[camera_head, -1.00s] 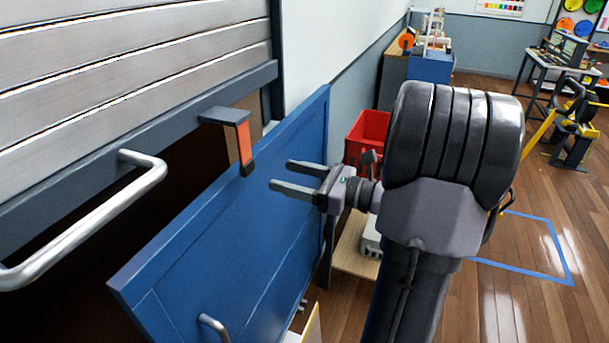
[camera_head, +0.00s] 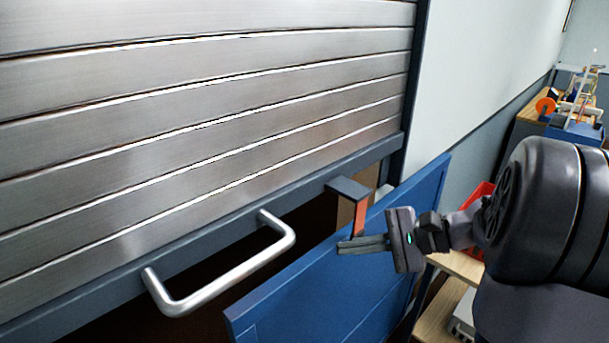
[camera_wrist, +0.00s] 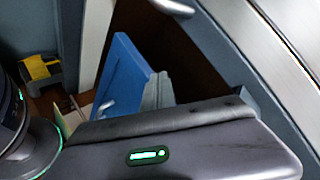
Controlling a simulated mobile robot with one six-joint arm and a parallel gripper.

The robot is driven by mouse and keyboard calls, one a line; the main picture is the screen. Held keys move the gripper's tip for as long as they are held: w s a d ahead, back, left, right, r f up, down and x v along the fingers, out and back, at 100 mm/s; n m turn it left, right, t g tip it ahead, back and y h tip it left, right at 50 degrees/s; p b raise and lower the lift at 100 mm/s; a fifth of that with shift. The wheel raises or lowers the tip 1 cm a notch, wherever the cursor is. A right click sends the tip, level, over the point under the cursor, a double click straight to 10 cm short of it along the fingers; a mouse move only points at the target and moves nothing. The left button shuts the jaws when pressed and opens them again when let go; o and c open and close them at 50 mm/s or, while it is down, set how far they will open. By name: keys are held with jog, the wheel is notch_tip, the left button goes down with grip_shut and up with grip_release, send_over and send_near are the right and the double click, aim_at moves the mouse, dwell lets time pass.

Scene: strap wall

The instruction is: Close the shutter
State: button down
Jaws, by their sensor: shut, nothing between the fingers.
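The shutter (camera_head: 210,120) has silver slats and is partly raised, with a dark opening below its blue-grey bottom rail (camera_head: 90,292). A silver bar handle (camera_head: 228,285) is fixed to the rail. A dark bracket (camera_head: 347,187) with an orange strip (camera_head: 361,217) sticks out at the rail's right end. My gripper (camera_head: 341,246) is shut and empty. Its fingers overlap the strip's lower end in the head view and hide it; I cannot tell whether they touch. In the wrist view the grey fingers (camera_wrist: 158,92) point toward the opening, with the shutter (camera_wrist: 280,40) at upper right.
A blue panel door (camera_head: 310,300) stands open below the rail, close under my gripper. A red bin (camera_head: 478,200) and a wooden shelf (camera_head: 455,268) are beyond it on the right. A pale wall (camera_head: 480,70) runs right of the shutter.

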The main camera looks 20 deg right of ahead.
jog(key=w+a+r+n+g+h+p, duration=0.1)
jog(key=a+r+n+g+h+p, duration=0.15)
jog(key=a+r+n+p, duration=0.4)
jog(key=w+a+r+n+g+h+p, duration=0.1)
jog(key=r+n+g+h+p, duration=0.2)
jog(key=r+n, duration=0.65)
jog(key=a+r+n+g+h+p, duration=0.1)
jog(key=a+r+n+h+p, duration=0.15)
jog(key=r+n+p, duration=0.55)
jog(key=n+b, duration=0.2)
jog(key=b, duration=0.2)
send_over(282, 229)
jog(key=shift+t+y, duration=0.25)
jog(key=shift+y, duration=0.05)
jog(key=f, duration=1)
jog(key=shift+w+a+f, duration=0.1)
jog(key=shift+a+f, duration=0.05)
jog(key=shift+a, duration=0.05)
jog(key=f, duration=0.2)
jog(key=d+f, duration=0.1)
jog(key=shift+s+f, duration=0.25)
jog(key=shift+s, duration=0.1)
jog(key=shift+s+d+f, duration=0.15)
jog(key=shift+f, duration=0.2)
jog(key=shift+f, duration=0.1)
